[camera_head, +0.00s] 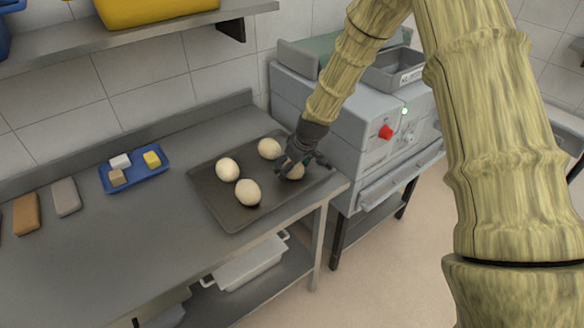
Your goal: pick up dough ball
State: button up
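Several pale dough balls lie on a dark baking tray (222,207) on the steel table. One dough ball (228,169) is at the left, one (247,192) at the front and one (269,148) at the back.
A grey machine (345,135) with a red knob stands right beside the tray. A blue tray (135,181) with small blocks lies to the left, near a brown block (26,214) and a grey block (66,197). The front left of the steel table (120,255) is clear. A shelf (80,32) hangs above.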

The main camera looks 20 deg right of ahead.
jog(key=c, duration=1)
jog(key=shift+r, duration=0.15)
jog(key=shift+c, duration=0.2)
jog(key=shift+r+b, duration=0.7)
jog(key=shift+r, duration=0.25)
jog(key=s+d+r+b, duration=0.2)
jog(key=s+b, duration=0.3)
jog(key=s, duration=1)
jog(key=shift+s+r, duration=0.4)
jog(key=shift+d, duration=0.1)
